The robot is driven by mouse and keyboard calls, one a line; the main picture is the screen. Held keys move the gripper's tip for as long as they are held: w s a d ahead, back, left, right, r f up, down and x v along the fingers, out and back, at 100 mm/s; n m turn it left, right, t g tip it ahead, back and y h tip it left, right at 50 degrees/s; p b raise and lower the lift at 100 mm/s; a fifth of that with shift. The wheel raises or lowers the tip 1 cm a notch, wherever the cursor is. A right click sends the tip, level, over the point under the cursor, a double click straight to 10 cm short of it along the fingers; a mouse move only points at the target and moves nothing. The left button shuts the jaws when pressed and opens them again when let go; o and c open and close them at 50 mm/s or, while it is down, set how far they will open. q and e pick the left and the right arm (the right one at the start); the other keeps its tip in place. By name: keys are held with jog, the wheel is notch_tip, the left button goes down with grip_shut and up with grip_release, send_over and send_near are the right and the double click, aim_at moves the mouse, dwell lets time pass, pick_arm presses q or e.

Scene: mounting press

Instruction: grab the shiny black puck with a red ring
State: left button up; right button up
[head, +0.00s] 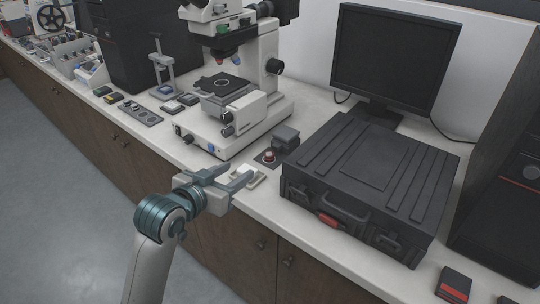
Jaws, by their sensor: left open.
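A small dark round piece with a red ring and a pale top (268,156), which looks like the puck, sits on a dark flat base on the counter, left of the black case. It is small, and its finish is hard to make out. My left gripper (241,172) is open, with its two fingers pointing right and away, toward the puck. Its fingertips are short of the puck and apart from it, in front of a small cream tray (258,181). Nothing shows between the fingers. My right gripper is not in view.
A dark grey block device (285,138) stands right behind the puck. The large black case (366,170) is close on the right. A white microscope (238,100) stands behind left. A monitor (392,55) is at the back. The counter (180,150) has its front edge under my arm.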

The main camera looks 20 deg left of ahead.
pick_arm(q)
send_near(269, 154)
jog(key=shift+x, duration=1.1)
jog(key=shift+w+a, duration=0.1)
jog(key=shift+w, duration=0.35)
jog(key=shift+p+x, duration=0.6)
jog(key=shift+x, duration=2)
jog(key=shift+s+f, duration=0.1)
jog(key=shift+f, duration=0.05)
jog(key=shift+c, duration=0.7)
grip_shut()
